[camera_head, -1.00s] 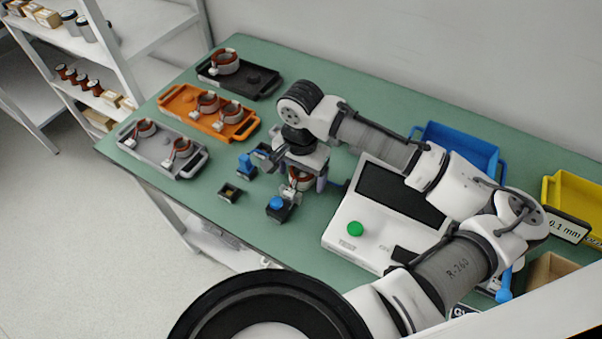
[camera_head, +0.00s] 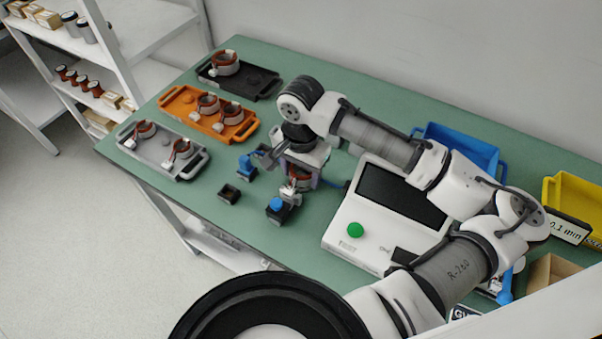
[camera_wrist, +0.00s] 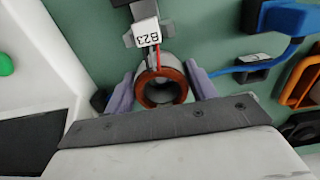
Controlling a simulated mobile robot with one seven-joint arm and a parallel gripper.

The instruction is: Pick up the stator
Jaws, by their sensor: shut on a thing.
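A stator with a copper-coloured winding ring and a pale body sits between the fingers of my gripper in the wrist view. The stator (camera_wrist: 163,87) faces the camera with its round bore showing. A white tag marked 823 (camera_wrist: 146,33) and red and dark leads lie just beyond it. My gripper (camera_wrist: 162,92) is shut on the stator, one purple finger on each side. In the head view the stator (camera_head: 300,174) is partly hidden by my gripper (camera_head: 301,178), close to the blue-topped fixture (camera_head: 277,208). I cannot tell whether it touches the surface below.
A white tester (camera_head: 345,228) with a green button stands right of my gripper. Black (camera_head: 265,92), orange (camera_head: 173,100) and grey (camera_head: 187,172) trays with other stators are at left. Blue (camera_head: 455,145) and yellow (camera_head: 575,200) bins are at right. A small black block (camera_head: 229,194) stands left.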

